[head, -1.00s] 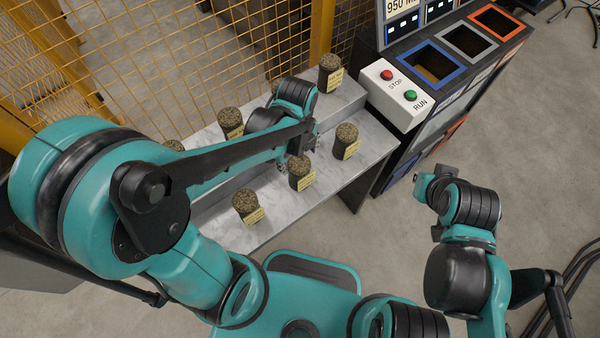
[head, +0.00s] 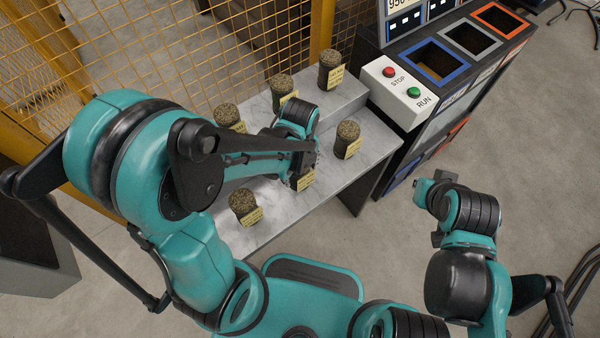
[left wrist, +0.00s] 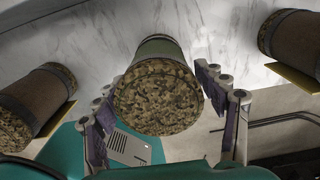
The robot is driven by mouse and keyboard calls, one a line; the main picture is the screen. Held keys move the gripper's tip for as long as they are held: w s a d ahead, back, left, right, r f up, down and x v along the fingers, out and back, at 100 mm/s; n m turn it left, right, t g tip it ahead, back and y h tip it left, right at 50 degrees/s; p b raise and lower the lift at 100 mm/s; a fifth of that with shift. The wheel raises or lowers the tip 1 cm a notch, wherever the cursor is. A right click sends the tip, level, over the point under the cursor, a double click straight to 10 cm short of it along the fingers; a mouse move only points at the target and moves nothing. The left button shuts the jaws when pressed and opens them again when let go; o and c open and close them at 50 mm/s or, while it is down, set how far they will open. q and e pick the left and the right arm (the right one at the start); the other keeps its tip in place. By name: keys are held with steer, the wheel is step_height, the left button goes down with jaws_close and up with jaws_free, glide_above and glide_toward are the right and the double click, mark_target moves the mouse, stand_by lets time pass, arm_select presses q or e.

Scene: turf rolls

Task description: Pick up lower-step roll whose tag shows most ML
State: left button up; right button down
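Three dark rolls with speckled tops and yellow tags stand on the lower marble step: a left one (head: 243,204), a middle one (head: 306,182) and a right one (head: 347,140). The tag print is too small to read. My left gripper (head: 301,168) is over the middle roll and hides most of it. In the left wrist view the middle roll (left wrist: 157,98) sits between the open fingers of my left gripper (left wrist: 156,88), with the left roll (left wrist: 38,100) and right roll (left wrist: 292,45) outside them. My right gripper (head: 428,208) is away from the steps; its fingers are unclear.
The upper step holds three more tagged rolls: left (head: 228,117), middle (head: 281,90) and right (head: 330,70). A yellow mesh fence (head: 150,60) stands behind. A STOP/RUN button box (head: 398,92) and a console with blue, grey and orange-framed bins (head: 437,62) stand right.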

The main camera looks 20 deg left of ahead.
arm_select(q)
steer(key=c, duration=1.1)
steer(key=shift+o, duration=0.2)
